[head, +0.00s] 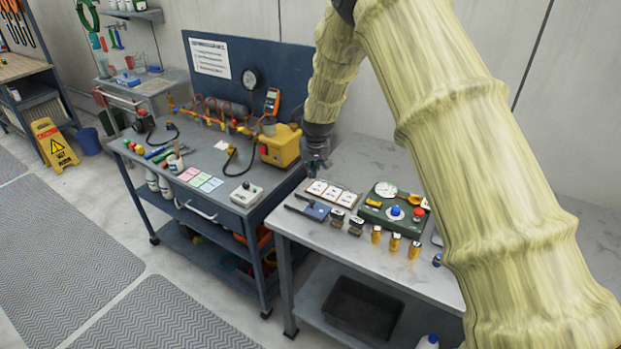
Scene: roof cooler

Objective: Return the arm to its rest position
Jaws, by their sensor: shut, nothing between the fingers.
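My arm, in a pale yellow ribbed cover, comes in from the top right of the head view and bends down toward the workbench. My gripper (317,166) points down above the back left part of the grey table (380,262), near its join with the blue cart. It is small and dark in this view. Its fingers are shut with nothing seen between them. White cards (332,193) lie on the table just below and in front of it. I cannot tell the exact height of the fingertips above the table.
A green box (393,214) with a blue knob and a red button, and several brass fittings (395,243), stand on the table. The blue cart (190,215) at left holds a yellow machine (280,146) close to my gripper. A wet-floor sign (54,145) stands far left.

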